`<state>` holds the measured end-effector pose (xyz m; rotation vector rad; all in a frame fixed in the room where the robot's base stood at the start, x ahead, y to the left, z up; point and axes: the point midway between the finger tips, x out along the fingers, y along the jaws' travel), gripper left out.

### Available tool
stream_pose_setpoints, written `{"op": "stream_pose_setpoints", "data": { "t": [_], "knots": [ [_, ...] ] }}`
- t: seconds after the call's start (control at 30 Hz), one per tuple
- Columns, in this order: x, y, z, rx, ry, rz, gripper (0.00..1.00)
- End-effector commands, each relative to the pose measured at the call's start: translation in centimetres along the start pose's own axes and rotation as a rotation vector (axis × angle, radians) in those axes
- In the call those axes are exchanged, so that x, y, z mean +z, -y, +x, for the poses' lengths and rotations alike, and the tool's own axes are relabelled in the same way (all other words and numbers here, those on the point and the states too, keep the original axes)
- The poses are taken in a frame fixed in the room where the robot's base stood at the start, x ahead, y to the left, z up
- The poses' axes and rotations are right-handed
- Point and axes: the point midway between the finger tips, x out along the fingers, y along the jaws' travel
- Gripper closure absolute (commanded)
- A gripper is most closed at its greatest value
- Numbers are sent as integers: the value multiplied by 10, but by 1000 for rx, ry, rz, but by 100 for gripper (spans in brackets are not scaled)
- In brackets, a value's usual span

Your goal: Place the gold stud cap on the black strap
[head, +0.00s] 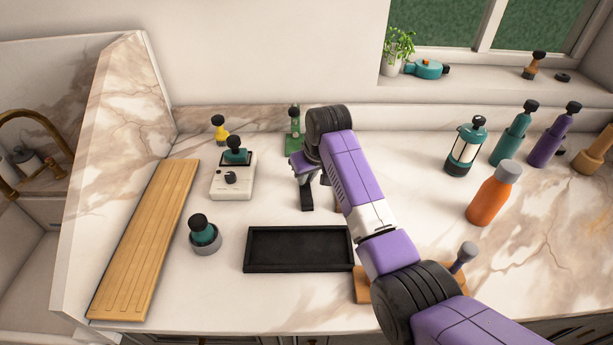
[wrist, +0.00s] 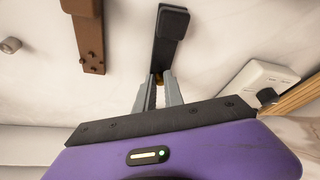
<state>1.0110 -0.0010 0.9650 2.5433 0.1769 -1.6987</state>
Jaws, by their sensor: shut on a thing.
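My gripper (wrist: 158,88) is shut on the gold stud cap (wrist: 159,77), of which only a small gold bit shows between the fingertips. The black strap (wrist: 169,45) lies on the counter, with a raised dark block at its far end in the wrist view. The fingertips and cap are at the strap's near end. I cannot tell whether the cap touches the strap. In the head view the black strap (head: 306,195) shows below my gripper (head: 307,178), and the cap is not distinguishable there.
A brown strap (wrist: 92,52) with studs lies beside the black one. A white device (head: 232,182) stands to the left, and a black tray (head: 298,249) lies in front. An orange bottle (head: 491,195) and a lantern (head: 466,148) stand right. Marble is bare between tray and strap.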

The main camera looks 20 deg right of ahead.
Motion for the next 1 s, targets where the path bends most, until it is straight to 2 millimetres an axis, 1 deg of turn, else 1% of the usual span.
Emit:
{"op": "stream_pose_setpoints", "data": {
  "t": [0.47,0.57,0.6,0.7,1.0],
  "knots": [
    [11,1,17,-1,13,0,100],
    [12,1,18,-2,14,0,100],
    [12,1,18,-2,14,0,83],
    [12,1,18,-2,14,0,65],
    [12,-2,18,2,15,3,65]
  ]
}}
